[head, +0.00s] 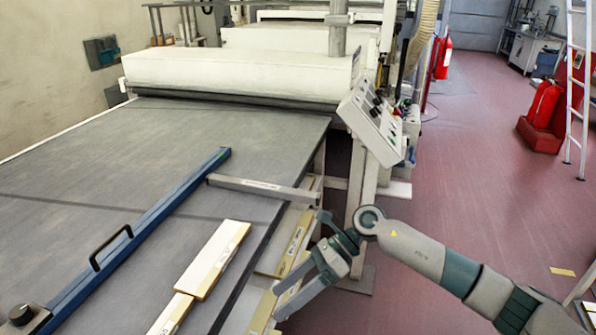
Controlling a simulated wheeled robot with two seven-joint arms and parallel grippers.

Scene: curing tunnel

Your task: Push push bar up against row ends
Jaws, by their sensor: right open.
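A long blue bar with a black handle (152,222) lies diagonally on the dark grey belt (105,160); I take it as the push bar. Two pale boards (212,262) lie end to end between this bar and the belt's right edge, with a gap to the bar. The nearer board is cut off by the picture's bottom. My right gripper (279,303) is open and empty, beside the belt's right edge, over or next to boards stacked lower down; its exact height is unclear. It is apart from the bar. My left gripper is not in view.
A labelled grey bar (262,188) lies crosswise beyond the boards. More boards (288,240) lie on a lower shelf beside the belt. A white tunnel housing (230,75) and a control box (373,118) stand beyond. The red floor at the right is mostly clear.

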